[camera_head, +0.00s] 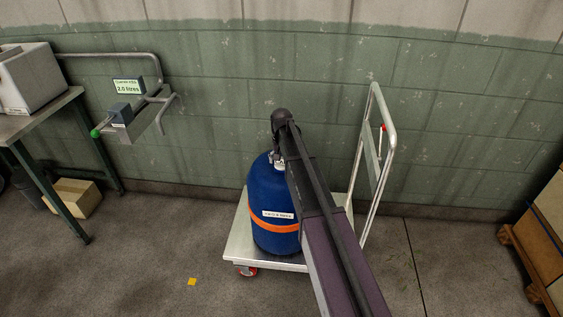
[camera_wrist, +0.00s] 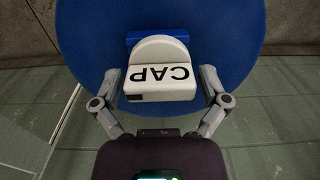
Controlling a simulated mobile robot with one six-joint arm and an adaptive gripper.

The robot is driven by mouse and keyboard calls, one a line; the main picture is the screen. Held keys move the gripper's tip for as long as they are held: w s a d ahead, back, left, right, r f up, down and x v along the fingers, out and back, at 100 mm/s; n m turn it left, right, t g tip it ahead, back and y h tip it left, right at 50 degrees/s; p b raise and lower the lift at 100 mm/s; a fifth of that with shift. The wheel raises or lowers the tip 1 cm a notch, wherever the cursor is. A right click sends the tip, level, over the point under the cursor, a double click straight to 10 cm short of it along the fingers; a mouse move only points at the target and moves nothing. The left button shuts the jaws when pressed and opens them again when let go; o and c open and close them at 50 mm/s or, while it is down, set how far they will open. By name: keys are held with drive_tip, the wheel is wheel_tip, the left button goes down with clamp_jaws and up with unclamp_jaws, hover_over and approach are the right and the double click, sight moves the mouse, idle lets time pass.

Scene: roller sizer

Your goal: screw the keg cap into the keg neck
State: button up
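The white keg cap (camera_wrist: 160,78), with black letters CAP upside down on it, is in the middle of the wrist view. A small blue block (camera_wrist: 133,37) shows just beyond the cap. My arm and gripper cover much of the keg top. The neck opening is hidden, and I cannot tell whether the cap touches it.
The metal cart (camera_head: 233,243) has an upright handle (camera_head: 386,185) to the right of the keg. A wall bracket (camera_head: 163,105) with a green-tipped bar and a "2.0 litres" sign is left. A bench (camera_head: 38,122) stands far left. Floor in front is clear.

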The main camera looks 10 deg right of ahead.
drive_tip(key=shift+r, duration=0.15)
idle(0.3)
wheel_tip(320, 180, up, 8)
drive_tip(key=p, duration=0.8)
idle(0.9)
drive_tip(key=s+r+n+p, duration=0.1)
drive_tip(key=s+r+p, duration=0.2)
drive_tip(key=s, duration=0.6)
drive_tip(key=s+r+n+p, duration=0.1)
drive_tip(key=s+r+p, duration=0.2)
drive_tip(key=s, duration=0.7)
drive_tip(key=s+r+n+p, duration=0.1)
drive_tip(key=s+r+p, duration=0.2)
drive_tip(key=s, duration=0.7)
drive_tip(key=shift+s+a+r+n+p, duration=0.15)
drive_tip(key=shift+s+a+n+p, duration=0.05)
drive_tip(key=shift+n+p, duration=0.1)
drive_tip(key=w+f+m+b, duration=0.2)
drive_tip(key=w+m, duration=0.1)
drive_tip(key=w, duration=2.6)
drive_tip(key=shift+w+d+f+m+b, duration=0.15)
drive_tip(key=shift+d+f+m+b, duration=0.05)
drive_tip(key=shift+f+m+b, duration=0.15)
drive_tip(key=shift+f, duration=0.15)
